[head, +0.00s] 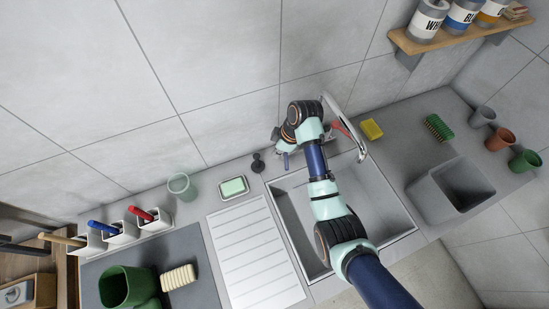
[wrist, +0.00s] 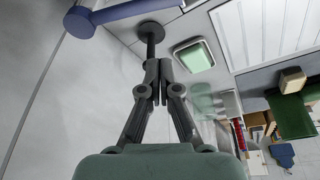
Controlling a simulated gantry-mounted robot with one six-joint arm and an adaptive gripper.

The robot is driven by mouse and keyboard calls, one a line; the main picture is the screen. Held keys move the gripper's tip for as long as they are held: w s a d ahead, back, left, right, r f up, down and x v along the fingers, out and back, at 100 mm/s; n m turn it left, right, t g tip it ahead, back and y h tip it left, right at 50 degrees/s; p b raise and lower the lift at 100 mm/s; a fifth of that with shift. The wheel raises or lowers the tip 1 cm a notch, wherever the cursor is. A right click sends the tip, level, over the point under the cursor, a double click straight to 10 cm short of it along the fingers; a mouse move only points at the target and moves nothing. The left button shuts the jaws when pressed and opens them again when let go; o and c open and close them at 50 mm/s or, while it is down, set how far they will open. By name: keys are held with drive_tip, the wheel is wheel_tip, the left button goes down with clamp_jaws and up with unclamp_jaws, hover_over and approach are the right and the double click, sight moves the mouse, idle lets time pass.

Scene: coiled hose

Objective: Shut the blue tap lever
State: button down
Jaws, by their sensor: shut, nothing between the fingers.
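In the wrist view a blue bar with a rounded end (wrist: 115,13), which looks like this lever, crosses the top left, beyond and to the left of my fingertips. My gripper (wrist: 158,66) is shut and empty, its fingertips together. I cannot tell whether it touches the lever. In the head view my wrist hides most of the tap body and the gripper. The red lever (head: 341,127) and curved spout (head: 357,139) show right of my wrist.
A black plug-like knob (head: 258,163) stands left of the lever; it also shows past my fingertips in the wrist view (wrist: 151,32). A soap dish (head: 232,188) and green cup (head: 181,186) are further left. The wall is close behind. The sink basin (head: 291,216) lies below my arm.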

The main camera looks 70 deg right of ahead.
drive_tip(key=c, duration=1.9)
unclamp_jaws()
drive_tip(key=v, duration=0.3)
drive_tip(key=shift+r, duration=0.3)
drive_tip(key=o, duration=1.6)
drive_tip(key=shift+o, duration=0.2)
